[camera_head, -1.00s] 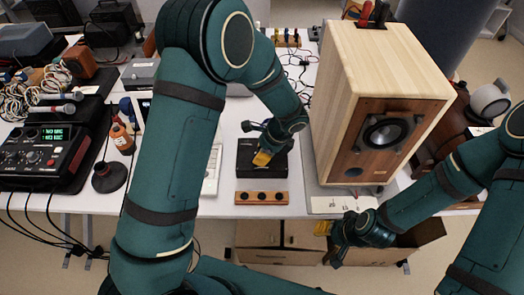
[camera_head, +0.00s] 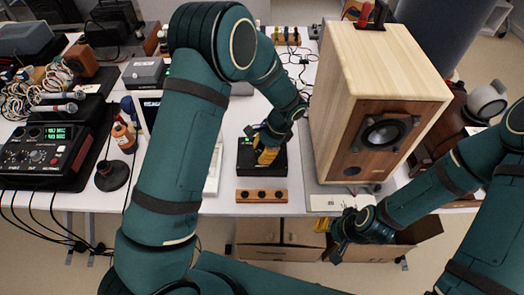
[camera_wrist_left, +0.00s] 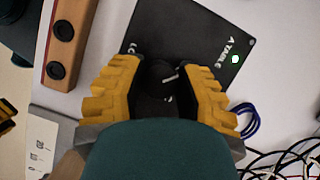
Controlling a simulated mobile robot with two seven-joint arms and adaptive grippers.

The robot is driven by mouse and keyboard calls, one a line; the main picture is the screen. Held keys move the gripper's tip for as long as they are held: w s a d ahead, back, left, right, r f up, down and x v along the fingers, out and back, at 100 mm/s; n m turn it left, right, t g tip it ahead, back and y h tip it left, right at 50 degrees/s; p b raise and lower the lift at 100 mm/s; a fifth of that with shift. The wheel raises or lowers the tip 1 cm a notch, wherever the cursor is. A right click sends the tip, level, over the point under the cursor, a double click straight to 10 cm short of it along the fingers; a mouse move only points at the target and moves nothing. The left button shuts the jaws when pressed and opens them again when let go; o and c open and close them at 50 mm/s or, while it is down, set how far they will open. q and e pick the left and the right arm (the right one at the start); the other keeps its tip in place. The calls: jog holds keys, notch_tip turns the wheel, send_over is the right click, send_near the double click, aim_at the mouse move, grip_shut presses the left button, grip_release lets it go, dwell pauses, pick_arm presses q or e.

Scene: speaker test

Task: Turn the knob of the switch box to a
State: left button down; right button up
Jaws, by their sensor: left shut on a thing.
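The black switch box (camera_head: 247,168) lies on the white table, left of the big speaker. In the left wrist view, its top (camera_wrist_left: 200,35) carries a label reading "A TABLE" with a lit green light (camera_wrist_left: 235,59) beside it. The dark round knob (camera_wrist_left: 158,72) has a white mark that points toward the "A TABLE" side. My left gripper (camera_head: 266,155) comes down onto the box, its yellow fingers (camera_wrist_left: 162,88) shut on the knob from both sides. The fingers hide part of the box. My right gripper (camera_head: 328,232) hangs before the table's front edge, away from the box; its opening is unclear.
A wooden speaker (camera_head: 378,70) stands close on the right. A wooden strip with round black holes (camera_head: 262,196) lies in front of the box. A black mixer (camera_head: 45,155) with a green display stands at the left. Cables (camera_wrist_left: 285,160) lie near the box.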

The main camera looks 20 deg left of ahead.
pick_arm(q)
jog(key=shift+f, duration=0.1)
jog(key=c, duration=0.6)
grip_release()
jog(key=v, duration=1.2)
